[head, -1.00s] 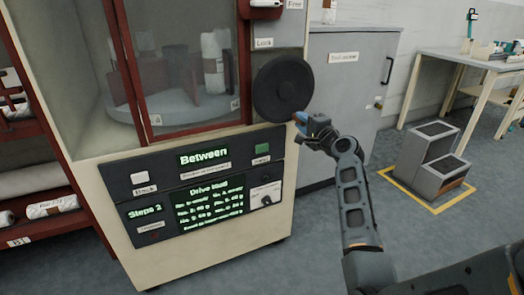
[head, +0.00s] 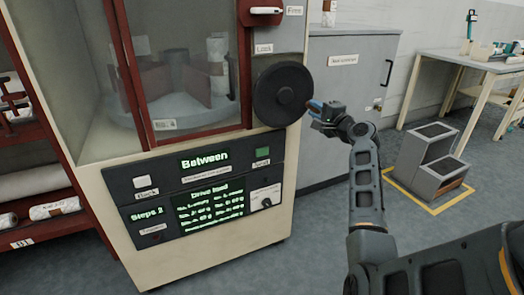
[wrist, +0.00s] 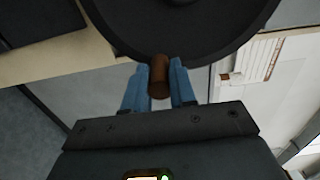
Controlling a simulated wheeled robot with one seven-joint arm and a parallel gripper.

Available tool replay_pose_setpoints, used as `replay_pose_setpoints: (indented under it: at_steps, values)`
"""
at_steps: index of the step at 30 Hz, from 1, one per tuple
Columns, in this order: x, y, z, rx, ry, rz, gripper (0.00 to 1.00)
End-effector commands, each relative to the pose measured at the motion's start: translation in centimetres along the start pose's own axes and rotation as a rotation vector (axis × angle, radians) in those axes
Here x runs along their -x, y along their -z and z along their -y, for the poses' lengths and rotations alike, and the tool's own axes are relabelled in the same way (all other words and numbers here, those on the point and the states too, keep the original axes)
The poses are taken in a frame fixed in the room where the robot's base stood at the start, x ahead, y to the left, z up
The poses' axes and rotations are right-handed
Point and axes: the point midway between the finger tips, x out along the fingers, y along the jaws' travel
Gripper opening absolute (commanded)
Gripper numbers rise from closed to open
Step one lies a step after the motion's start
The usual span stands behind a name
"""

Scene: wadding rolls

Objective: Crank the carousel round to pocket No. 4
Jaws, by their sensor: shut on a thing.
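The carousel (head: 120,128) is a pale round platform with dark red dividers behind the cabinet's framed window. A numbered label (head: 165,125) shows at its front edge; its number is too blurred to read. A white roll (head: 217,62) stands in a pocket at the right. The crank is a dark disc (head: 283,95) on the cabinet's right front, also seen in the wrist view (wrist: 180,25). My gripper (head: 314,105) is at the disc's right rim. In the wrist view its blue fingers are shut on the brown crank handle (wrist: 159,76).
The panel display (head: 205,160) reads "Between", and the smaller one (head: 147,214) reads "Steps 2". A grey cabinet (head: 345,90) stands behind my gripper. Grey steps (head: 430,160) and a workbench (head: 470,62) are at the right. A shelf of rolls (head: 40,190) is at the left.

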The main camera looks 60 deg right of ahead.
Motion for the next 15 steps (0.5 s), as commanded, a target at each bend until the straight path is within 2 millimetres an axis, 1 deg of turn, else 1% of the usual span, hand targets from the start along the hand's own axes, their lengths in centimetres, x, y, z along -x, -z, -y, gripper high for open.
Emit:
replay_pose_setpoints:
  at_steps: [1, 7, 9, 15]
  values:
    - [-0.1, -0.1, 1.1, 0.001, 0.003, 0.003, 0.06]
    - [-0.1, 0.5, 3.4, 0.001, 0.002, 0.004, 0.06]
    - [-0.1, 0.6, 4.0, 0.001, 0.002, 0.004, 0.06]
    - [-0.1, 0.7, 4.5, 0.001, 0.001, 0.004, 0.06]
